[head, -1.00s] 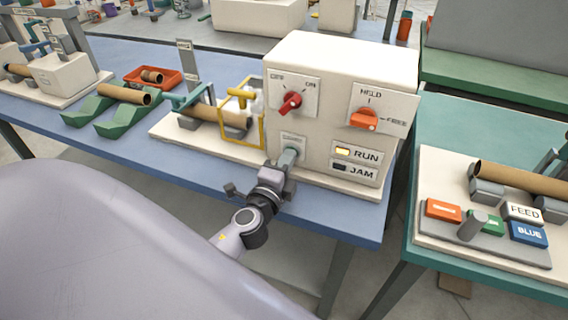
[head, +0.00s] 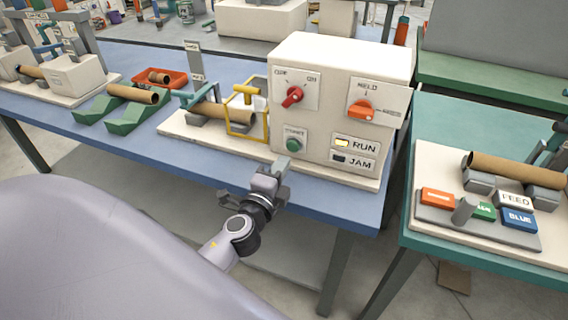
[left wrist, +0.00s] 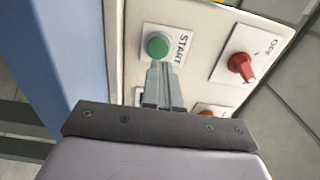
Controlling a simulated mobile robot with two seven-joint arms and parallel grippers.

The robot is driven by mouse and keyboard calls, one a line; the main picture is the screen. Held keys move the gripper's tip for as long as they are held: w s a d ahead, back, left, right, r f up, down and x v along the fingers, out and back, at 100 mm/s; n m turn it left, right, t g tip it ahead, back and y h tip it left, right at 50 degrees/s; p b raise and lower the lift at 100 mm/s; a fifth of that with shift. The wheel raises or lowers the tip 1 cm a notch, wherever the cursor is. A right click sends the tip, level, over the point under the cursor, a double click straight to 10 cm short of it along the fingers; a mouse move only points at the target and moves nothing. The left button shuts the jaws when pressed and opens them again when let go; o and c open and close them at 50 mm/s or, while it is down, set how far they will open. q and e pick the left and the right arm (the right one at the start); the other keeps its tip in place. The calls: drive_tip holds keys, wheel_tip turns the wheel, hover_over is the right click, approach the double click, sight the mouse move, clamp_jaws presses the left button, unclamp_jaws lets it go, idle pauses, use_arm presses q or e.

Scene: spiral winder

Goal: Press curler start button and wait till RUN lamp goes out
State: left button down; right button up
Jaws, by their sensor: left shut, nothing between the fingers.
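The curler is a cream box (head: 340,75) on the blue table. Its green START button (head: 293,145) is on the lower left of the front panel and also shows in the left wrist view (left wrist: 157,46). The RUN lamp (head: 342,143) is lit yellow; the JAM lamp (head: 339,158) is dark. My left gripper (head: 281,165) is shut and empty, just below and in front of the button, apart from it. Its closed fingers (left wrist: 160,72) point toward the button in the wrist view. My right gripper is not in view.
A yellow guard frame (head: 232,120) stands left of the box by a cardboard tube. A teal table (head: 425,190) with labelled buttons is at the right.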

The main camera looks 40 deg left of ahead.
use_arm(q)
drive_tip(key=b+v, duration=0.2)
drive_tip(key=v, duration=0.6)
drive_tip(key=shift+s+f, duration=0.1)
drive_tip(key=shift+s, duration=0.05)
idle(0.6)
drive_tip(key=s+d+f+n+g+h+p, duration=0.1)
drive_tip(key=s+d+f+n+g+h, duration=0.1)
drive_tip(key=s+d+f+n, duration=0.1)
drive_tip(key=s+d+f+n+g+h+p, duration=0.1)
drive_tip(key=s+f+n, duration=0.3)
drive_tip(key=f, duration=0.4)
drive_tip(key=s+d+f+n+g+h, duration=0.3)
drive_tip(key=s+d+f+n+g, duration=0.1)
drive_tip(key=f+n, duration=0.1)
drive_tip(key=shift+d+f+n+p, duration=0.2)
drive_tip(key=shift+d+n+p, duration=0.2)
drive_tip(key=shift+n, duration=0.1)
idle(1.6)
